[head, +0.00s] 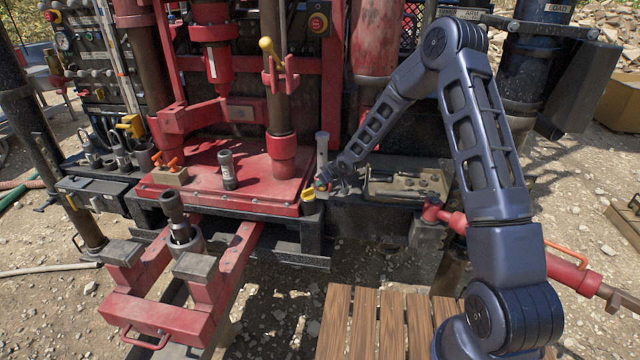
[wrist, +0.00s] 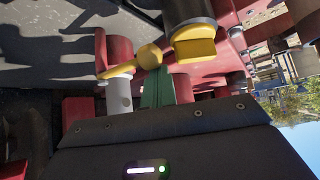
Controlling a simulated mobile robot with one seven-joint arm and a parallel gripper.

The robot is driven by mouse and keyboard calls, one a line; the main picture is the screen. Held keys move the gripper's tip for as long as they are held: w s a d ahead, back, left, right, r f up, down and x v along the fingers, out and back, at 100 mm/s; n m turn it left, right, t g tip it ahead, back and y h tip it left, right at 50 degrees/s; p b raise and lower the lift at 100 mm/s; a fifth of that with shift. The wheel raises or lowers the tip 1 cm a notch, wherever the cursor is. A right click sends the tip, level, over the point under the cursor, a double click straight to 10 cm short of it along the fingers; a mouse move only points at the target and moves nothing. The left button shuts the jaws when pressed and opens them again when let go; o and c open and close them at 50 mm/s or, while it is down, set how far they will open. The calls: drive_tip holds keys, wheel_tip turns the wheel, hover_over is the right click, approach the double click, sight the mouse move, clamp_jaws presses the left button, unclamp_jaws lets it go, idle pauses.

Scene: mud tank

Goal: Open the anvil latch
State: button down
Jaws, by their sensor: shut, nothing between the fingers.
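A small yellow handle (head: 308,195), which seems to be the anvil latch, sits at the right front corner of the red work plate (head: 240,170). In the wrist view a yellow lever with a round knob (wrist: 148,57) shows close by, and I take it for the same latch. My gripper (head: 319,186) is right beside the yellow handle in the head view. In the wrist view its green fingertips (wrist: 157,88) are together and empty, just below the knob. I cannot tell whether they touch the lever.
A grey post (head: 322,150) stands just behind my gripper. A dark cylinder (head: 228,170) stands on the red plate. A yellow block (wrist: 194,45) is right of the knob in the wrist view. Wooden slats (head: 365,320) lie in front.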

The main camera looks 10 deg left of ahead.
drive_tip(key=w+d+v, duration=0.1)
drive_tip(key=v, duration=0.8)
drive_tip(key=shift+w, duration=0.2)
drive_tip(key=shift+r, duration=0.1)
